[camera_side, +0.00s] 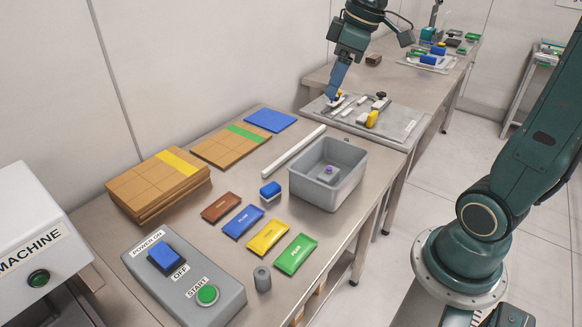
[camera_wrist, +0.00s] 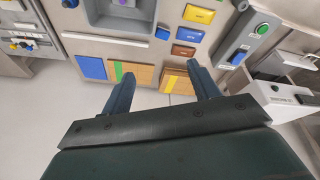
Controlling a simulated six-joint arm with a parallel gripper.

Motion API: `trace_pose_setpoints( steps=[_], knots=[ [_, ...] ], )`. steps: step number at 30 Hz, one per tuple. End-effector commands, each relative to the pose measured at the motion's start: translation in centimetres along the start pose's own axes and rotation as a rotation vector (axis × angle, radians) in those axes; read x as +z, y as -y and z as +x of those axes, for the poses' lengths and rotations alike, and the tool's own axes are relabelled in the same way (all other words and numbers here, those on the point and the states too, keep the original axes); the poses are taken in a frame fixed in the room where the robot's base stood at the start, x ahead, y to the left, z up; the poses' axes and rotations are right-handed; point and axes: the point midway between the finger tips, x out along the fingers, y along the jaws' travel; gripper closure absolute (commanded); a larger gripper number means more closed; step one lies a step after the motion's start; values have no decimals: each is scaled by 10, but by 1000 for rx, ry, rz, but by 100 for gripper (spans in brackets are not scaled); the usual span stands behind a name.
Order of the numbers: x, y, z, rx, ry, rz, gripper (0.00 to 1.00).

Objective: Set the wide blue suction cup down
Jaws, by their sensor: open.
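My gripper (camera_side: 332,96) shows in the side view over the left part of a grey tray (camera_side: 405,127); its height above the tray is hard to judge. In the wrist view my gripper (camera_wrist: 161,74) has its two fingers apart, with nothing between them. I cannot tell for sure which piece is the wide blue suction cup. A small blue piece (camera_wrist: 20,43) lies on the tray at the left of the wrist view, outside the fingers. A blue block with a pale band (camera_side: 270,191) sits on the table beside the pouches; it also shows in the wrist view (camera_wrist: 162,32).
A grey bin (camera_side: 354,183) holds a small grey part with a purple top. Brown, blue, yellow and green pouches (camera_side: 294,254) lie in front. Cardboard stacks (camera_side: 158,184), a white rod (camera_side: 293,152) and a switch box (camera_side: 183,275) occupy the table. The tray also bears a yellow part (camera_side: 371,119).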

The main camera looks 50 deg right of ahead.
Motion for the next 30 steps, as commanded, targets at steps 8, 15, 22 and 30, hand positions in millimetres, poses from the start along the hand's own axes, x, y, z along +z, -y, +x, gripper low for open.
trace_pose_setpoints(
  steps=[8,15,22,30],
  knots=[
    [36,61,-18,56,-56,150,39],
    [77,98,-20,89,-115,286,39],
    [105,114,-16,102,-158,379,39],
    [113,117,-13,104,-167,405,39]
  ],
)
